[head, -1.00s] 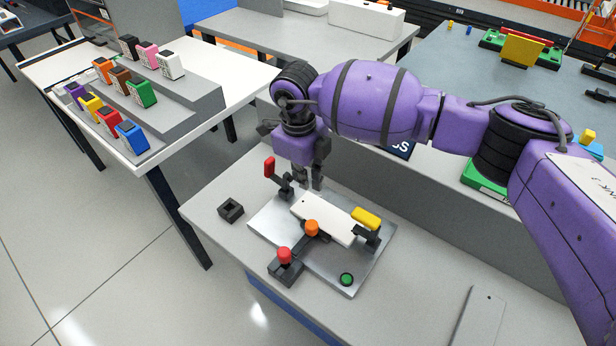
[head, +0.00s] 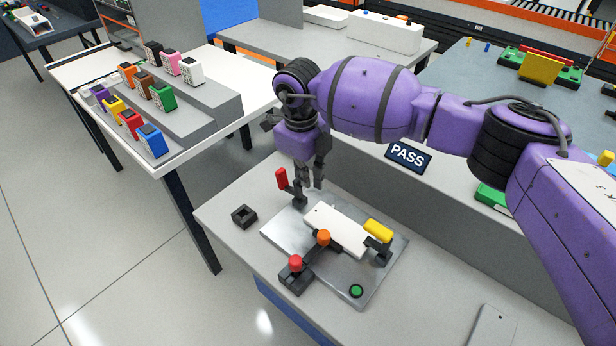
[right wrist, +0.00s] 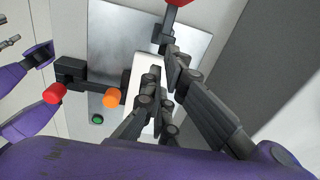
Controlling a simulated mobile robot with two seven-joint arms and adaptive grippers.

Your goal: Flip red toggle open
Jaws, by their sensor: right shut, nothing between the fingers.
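The red toggle (head: 281,179) stands up from a black base at the far left corner of a metal plate (head: 283,232). Its red end also shows at the top of the right wrist view (right wrist: 178,3). My right gripper (head: 309,185) points down just right of the toggle in the head view. Its fingers are shut with nothing between them, and a small gap to the red handle shows. In the right wrist view the fingers (right wrist: 165,72) overlap the toggle's black linkage; I cannot tell whether they touch it. My left gripper is not clearly seen.
The plate carries a white block (head: 340,231), a yellow-handled clamp (head: 378,231), a black clamp with red (head: 295,263) and orange (head: 323,237) knobs, and a green button (head: 356,291). A small black holder (head: 244,215) lies left. A PASS sign (head: 407,155) stands behind.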

